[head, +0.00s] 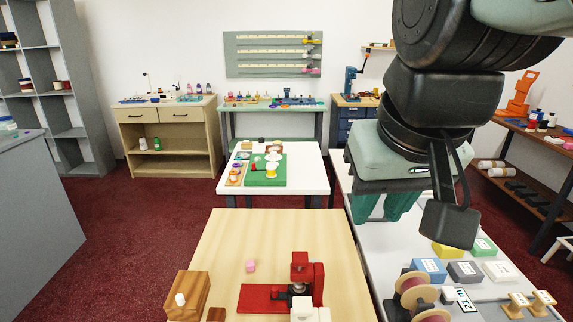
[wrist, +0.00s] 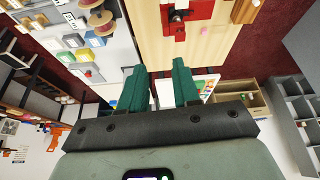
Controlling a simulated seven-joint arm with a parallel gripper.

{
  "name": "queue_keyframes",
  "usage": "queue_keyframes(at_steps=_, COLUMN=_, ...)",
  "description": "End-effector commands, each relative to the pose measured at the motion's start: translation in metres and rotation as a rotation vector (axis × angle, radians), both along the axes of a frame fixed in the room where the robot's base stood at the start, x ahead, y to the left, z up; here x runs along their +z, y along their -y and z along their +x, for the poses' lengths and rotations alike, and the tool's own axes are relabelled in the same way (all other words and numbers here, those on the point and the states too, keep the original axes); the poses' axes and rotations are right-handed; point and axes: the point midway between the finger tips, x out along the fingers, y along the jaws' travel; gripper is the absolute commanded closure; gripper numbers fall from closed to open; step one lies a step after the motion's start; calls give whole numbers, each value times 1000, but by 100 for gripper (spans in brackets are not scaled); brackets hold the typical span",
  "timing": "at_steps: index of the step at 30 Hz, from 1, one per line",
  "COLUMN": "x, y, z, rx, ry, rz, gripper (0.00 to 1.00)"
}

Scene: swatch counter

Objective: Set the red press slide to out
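The red press (head: 317,281) stands on the wooden table near the bottom of the head view, with a flat red base (head: 257,298) reaching left. A dark part and a round metal part sit at its middle; I cannot tell the slide's position. The press also shows at the top edge of the wrist view (wrist: 201,10), partly cut off. My gripper (head: 383,210) hangs above and right of the press, over the white counter. In the wrist view, its two green fingers (wrist: 158,72) are apart with nothing between them.
On the wooden table (head: 225,245) are a pink piece (head: 251,266) and a wooden block (head: 188,294) with a white knob. Pale blocks partly cover the press's front. The white counter at right holds spools (head: 411,288) and coloured boxes (head: 430,268). The table's middle is mostly clear.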

Motion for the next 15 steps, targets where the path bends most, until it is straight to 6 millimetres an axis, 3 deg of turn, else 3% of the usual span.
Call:
queue_keyframes(at_steps=1, x=0, y=-5, z=19, rx=18, ry=-42, rz=-6, gripper=68)
queue_keyframes(at_steps=8, x=-13, y=-30, z=102, rx=96, ry=-205, rz=-36, gripper=68)
queue_keyframes(at_steps=15, x=-67, y=-66, z=182, rx=176, ry=-374, rz=-75, gripper=68)
